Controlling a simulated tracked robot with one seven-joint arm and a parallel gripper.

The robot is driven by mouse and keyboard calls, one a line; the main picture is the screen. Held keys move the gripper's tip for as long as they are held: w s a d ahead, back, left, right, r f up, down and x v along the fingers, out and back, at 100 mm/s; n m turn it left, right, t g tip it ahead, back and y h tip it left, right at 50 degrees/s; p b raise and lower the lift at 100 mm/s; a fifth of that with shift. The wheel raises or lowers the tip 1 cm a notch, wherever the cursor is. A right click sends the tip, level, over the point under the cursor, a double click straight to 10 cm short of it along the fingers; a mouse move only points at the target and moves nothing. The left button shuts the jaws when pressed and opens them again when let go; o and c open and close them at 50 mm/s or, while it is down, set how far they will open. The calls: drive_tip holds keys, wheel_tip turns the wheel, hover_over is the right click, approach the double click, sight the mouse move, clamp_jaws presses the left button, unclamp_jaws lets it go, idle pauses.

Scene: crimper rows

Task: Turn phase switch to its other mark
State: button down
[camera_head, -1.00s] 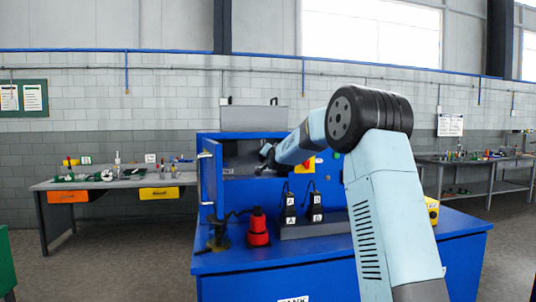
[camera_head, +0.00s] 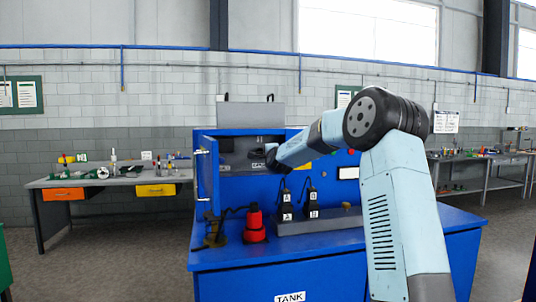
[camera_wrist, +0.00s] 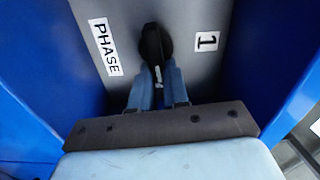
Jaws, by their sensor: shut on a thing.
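The phase switch (camera_wrist: 154,42) is a black knob on a grey panel in the wrist view. The label PHASE (camera_wrist: 105,47) is on one side of it and the mark 1 (camera_wrist: 207,41) on the other. A small white line shows on the knob's near end, between my fingers. My gripper (camera_wrist: 158,78) is shut on the knob, which hides part of it. In the head view my gripper (camera_head: 272,160) reaches into the open blue cabinet (camera_head: 205,170); the switch itself is not clear there.
The blue bench (camera_head: 330,255) carries a red device (camera_head: 254,224), a brass fitting (camera_head: 215,232) and a grey block (camera_head: 330,222) with black labelled plugs. The cabinet's blue side walls stand close around my gripper. Side tables (camera_head: 110,181) stand farther back.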

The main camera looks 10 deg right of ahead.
drive_tip(key=shift+d+f+m, duration=0.25)
drive_tip(key=shift+f+m, duration=0.1)
drive_tip(key=shift+m, duration=0.15)
drive_tip(key=shift+f, duration=0.1)
drive_tip(key=c, duration=1.4)
unclamp_jaws()
drive_tip(key=shift+o, duration=1.4)
drive_tip(key=shift+a, duration=0.1)
drive_tip(key=shift+r, duration=0.2)
drive_tip(key=s, duration=1.3)
drive_tip(key=shift+s, duration=0.4)
drive_tip(key=shift+f, duration=0.1)
